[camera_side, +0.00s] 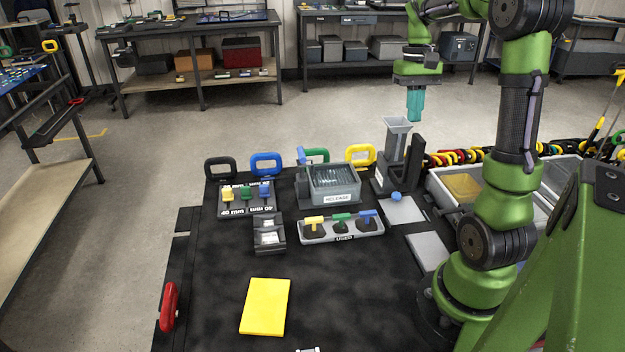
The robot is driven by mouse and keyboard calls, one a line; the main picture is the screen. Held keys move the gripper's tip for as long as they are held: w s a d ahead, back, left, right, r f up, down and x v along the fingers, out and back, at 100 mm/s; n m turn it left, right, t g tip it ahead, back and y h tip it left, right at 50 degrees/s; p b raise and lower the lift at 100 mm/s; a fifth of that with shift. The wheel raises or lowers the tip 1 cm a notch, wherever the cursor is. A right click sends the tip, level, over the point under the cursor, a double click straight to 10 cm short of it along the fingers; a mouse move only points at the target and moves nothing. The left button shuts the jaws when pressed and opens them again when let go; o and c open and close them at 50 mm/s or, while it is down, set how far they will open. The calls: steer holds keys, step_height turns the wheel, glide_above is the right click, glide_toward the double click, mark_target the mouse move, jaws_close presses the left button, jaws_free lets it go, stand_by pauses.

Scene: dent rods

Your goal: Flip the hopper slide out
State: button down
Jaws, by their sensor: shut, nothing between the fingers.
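The hopper (397,126) is a grey funnel at the back right of the black table, set against a dark upright stand (414,158). A blue round knob (397,196) shows low at its front, above a light grey plate (402,211). It looks like part of the slide, but the slide itself is too small to make out. My gripper (415,119) has teal fingers pointing down. They are shut and empty, and appear above and a little right of the funnel, apart from it.
A grey bin marked RELEASE (335,184) stands left of the hopper. A tray of coloured-handled pieces (341,230) lies in front of it. A yellow pad (265,306) lies near the front, with clear table to its right. Grey trays (461,187) stand at right.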

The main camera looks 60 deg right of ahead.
step_height(320, 180, up, 10)
steer(key=w+d, duration=0.2)
steer(key=w+d+f+g+y, duration=0.1)
steer(key=w+d+f+g, duration=0.1)
steer(key=w+d+f, duration=0.15)
steer(key=s+a+f, duration=0.6)
steer(key=f, duration=0.2)
steer(key=shift+f+y, duration=0.25)
steer(key=shift+y, duration=0.05)
stand_by(0.4)
